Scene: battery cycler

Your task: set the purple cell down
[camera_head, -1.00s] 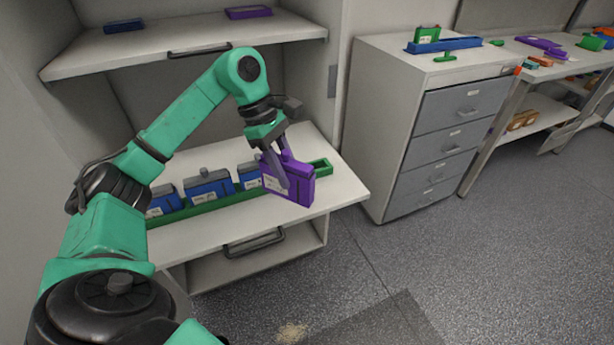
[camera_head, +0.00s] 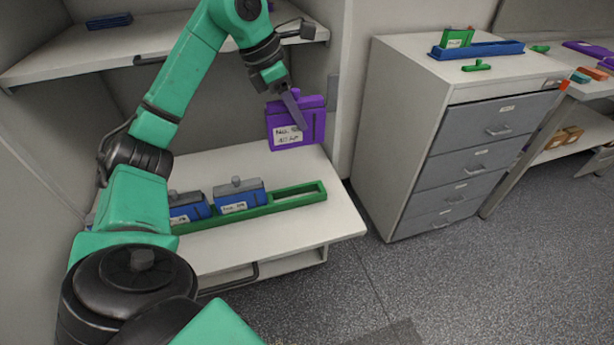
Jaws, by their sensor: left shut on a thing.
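The purple cell (camera_head: 283,137) is a flat box with a white label, held upright in the air. My left gripper (camera_head: 292,108) is shut on its top. It hangs above and behind the right end of the green rack (camera_head: 268,209) on the white shelf, clear of it. Blue cells (camera_head: 240,203) with grey knobs stand in the rack toward the left, partly hidden by my arm. The rack's right-end slot is empty. My right gripper is not in view.
A grey drawer cabinet (camera_head: 400,130) stands to the right, with a blue tray (camera_head: 478,50) holding a green cell (camera_head: 457,38) and a loose green piece (camera_head: 477,67) on top. An upper shelf (camera_head: 60,66) is behind my arm. The lower shelf (camera_head: 280,241) has bare room in front.

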